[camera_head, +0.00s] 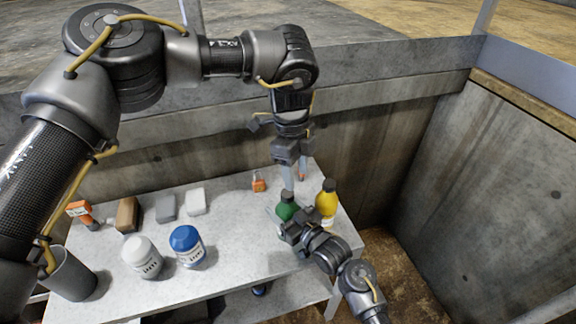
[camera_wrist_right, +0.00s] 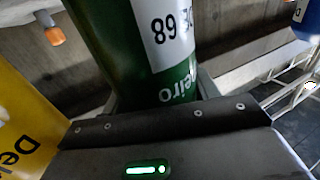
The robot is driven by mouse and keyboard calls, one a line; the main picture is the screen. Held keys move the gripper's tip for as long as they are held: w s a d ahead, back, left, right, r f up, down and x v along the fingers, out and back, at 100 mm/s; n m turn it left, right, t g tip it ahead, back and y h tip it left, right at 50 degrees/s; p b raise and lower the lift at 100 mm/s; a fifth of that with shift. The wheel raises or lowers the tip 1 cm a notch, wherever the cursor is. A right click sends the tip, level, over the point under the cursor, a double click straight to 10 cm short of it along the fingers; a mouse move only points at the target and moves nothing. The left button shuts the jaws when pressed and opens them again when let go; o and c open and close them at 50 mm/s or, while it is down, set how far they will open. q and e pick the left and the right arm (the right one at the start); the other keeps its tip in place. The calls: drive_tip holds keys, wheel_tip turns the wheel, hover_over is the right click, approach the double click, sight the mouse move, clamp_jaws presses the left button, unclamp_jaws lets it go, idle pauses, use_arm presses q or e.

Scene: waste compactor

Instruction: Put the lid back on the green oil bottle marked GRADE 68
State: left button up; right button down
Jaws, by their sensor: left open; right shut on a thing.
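The green oil bottle (camera_head: 286,211) stands upright near the right end of the table, beside a yellow bottle. In the right wrist view the green bottle (camera_wrist_right: 112,40) fills the middle, with "68" on its white label. My right gripper (camera_head: 287,228) is shut on its body. A dark cap-like piece (camera_head: 288,197) shows at the bottle's top; I cannot tell whether it is the lid or the bare neck, or how it sits. My left gripper (camera_head: 289,181) is open directly above it, pale fingers pointing down. Its fingertips are close to the dark piece; contact is unclear.
The yellow bottle (camera_head: 327,202) is close on the right. A small orange item (camera_head: 259,183) lies behind left. A white tub (camera_head: 142,256), a blue-lidded tub (camera_head: 187,246), several blocks and a grey bin (camera_head: 70,274) are further left. Concrete walls bound the table's back and the right side.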

sight(287, 193)
use_arm(q)
drive_tip(key=n, duration=0.5)
drive_tip(key=shift+w+a+t+y, duration=0.2)
drive_tip(key=shift+a+t+y, duration=0.1)
drive_tip(key=shift+a, duration=0.1)
drive_tip(key=n, duration=0.2)
drive_tip(key=shift+w+a+n, duration=0.15)
drive_tip(key=shift+a+n, duration=0.15)
drive_tip(key=n, duration=0.3)
drive_tip(key=shift+w+a, duration=0.25)
drive_tip(key=n, duration=0.3)
drive_tip(key=shift+w+n+t, duration=0.15)
drive_tip(key=shift+n+t, duration=0.15)
drive_tip(key=shift+f, duration=0.1)
drive_tip(key=shift+f, duration=3.95)
drive_tip(key=shift+c, duration=0.3)
